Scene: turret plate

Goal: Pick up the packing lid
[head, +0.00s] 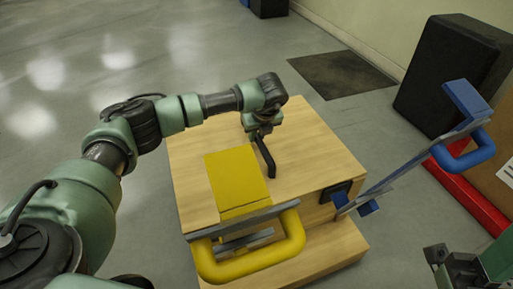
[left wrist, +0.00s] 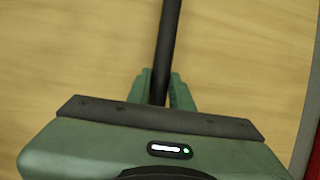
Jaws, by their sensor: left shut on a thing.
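A pale wooden box stands on the floor in the middle of the head view, and its flat wooden top, which I take for the packing lid (head: 320,150), carries a black bar handle (head: 265,156). My left gripper (head: 262,132) is over the top and shut on this handle. The left wrist view shows the green fingers of the left gripper (left wrist: 160,88) on both sides of the black bar (left wrist: 172,35), with bare wood beneath. I cannot tell whether the top is raised. Part of my right arm shows at the bottom right corner; its fingers are unclear.
A yellow block (head: 236,176) with a yellow handle (head: 252,266) overlaps the box top's front. A blue bracket (head: 415,160) with a blue handle slants at the box's right. A black case (head: 452,75) and a red strip (head: 455,200) are farther right.

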